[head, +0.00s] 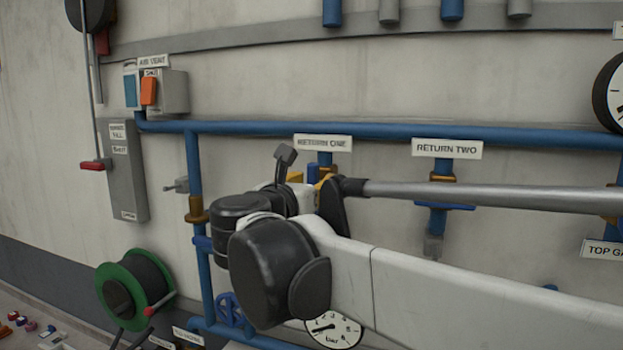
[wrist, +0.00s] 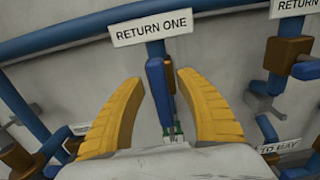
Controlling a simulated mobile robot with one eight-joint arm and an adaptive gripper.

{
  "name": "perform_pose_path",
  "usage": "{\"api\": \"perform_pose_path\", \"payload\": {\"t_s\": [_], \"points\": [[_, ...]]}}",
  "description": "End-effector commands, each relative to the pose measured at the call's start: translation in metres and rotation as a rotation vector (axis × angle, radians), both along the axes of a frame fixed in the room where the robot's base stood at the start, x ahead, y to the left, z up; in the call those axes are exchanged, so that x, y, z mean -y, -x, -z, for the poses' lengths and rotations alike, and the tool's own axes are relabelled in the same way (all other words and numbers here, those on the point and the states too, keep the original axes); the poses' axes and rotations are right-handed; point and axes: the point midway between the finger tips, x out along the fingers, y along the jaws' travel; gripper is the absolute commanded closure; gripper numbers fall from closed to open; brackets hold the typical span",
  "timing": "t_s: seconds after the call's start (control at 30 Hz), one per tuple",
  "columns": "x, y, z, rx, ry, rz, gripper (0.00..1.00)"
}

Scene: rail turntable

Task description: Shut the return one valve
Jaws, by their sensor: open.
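The return one valve's sign (head: 323,142) hangs on the blue pipe at the centre of the head view; the sign also shows in the wrist view (wrist: 151,26). Below it in the wrist view is a long blue handle (wrist: 158,88), roughly in line with its short pipe. My gripper (wrist: 160,78) is open, with one yellow finger on each side of the handle. Gaps show between the handle and both fingers. In the head view my gripper (head: 311,177) is largely hidden behind my arm, as is most of the valve.
The return two valve (head: 443,195), with a crosswise blue handle, is to the right under its sign (head: 447,148). A blue pipe (head: 400,132) runs along the wall above. A pressure gauge (head: 334,330) and green hose reel (head: 135,290) are lower down.

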Motion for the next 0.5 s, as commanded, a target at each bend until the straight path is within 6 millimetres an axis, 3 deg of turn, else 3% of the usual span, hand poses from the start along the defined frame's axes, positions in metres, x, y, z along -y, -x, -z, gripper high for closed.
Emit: {"api": "perform_pose_path", "payload": {"t_s": [0.27,0.4,0.5], "points": [[0.0006,-0.0013,0.0003,0.0,0.0,0.0,0.6],[0.0005,-0.0011,0.0002,0.0,0.0,0.0,1.0],[0.0006,-0.0011,0.0002,0.0,0.0,0.0,1.0]]}}
